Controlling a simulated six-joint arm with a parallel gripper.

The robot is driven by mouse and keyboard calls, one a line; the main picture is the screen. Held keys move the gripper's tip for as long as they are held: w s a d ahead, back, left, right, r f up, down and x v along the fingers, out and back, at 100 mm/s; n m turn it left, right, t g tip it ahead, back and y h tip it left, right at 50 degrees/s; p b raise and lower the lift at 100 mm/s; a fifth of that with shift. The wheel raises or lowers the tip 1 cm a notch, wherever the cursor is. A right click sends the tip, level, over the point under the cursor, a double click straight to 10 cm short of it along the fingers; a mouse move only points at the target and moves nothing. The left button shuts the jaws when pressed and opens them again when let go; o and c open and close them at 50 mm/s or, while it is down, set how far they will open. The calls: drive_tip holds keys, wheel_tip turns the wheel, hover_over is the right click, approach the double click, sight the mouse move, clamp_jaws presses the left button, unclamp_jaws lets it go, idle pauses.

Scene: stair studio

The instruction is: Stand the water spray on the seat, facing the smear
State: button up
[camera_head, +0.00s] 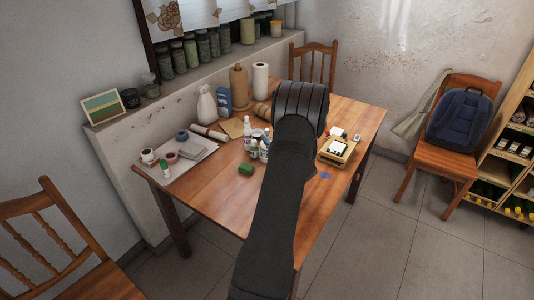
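A white spray bottle (207,105), likely the water spray, stands upright at the back left of the wooden table (215,188). A blue smear-like patch (325,175) lies on the tabletop near its right front edge. A wooden chair at the lower left has a bare seat (100,285). A third chair (316,62) stands behind the table, its seat hidden. My dark arm crosses the table; my gripper's fingers do not show.
Small bottles (247,132), a green block (246,169), paper rolls (260,80) and a wooden box (337,152) crowd the table. Jars line the ledge (200,75). A shelf (505,160) stands far right. The floor (390,235) right of the table is clear.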

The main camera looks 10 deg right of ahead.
drive_tip(key=x, duration=0.4)
drive_tip(key=shift+w+d, duration=0.15)
drive_tip(key=shift+w, duration=0.1)
drive_tip(key=shift+c, duration=0.5)
clamp_jaws()
drive_tip(key=shift+r, duration=0.1)
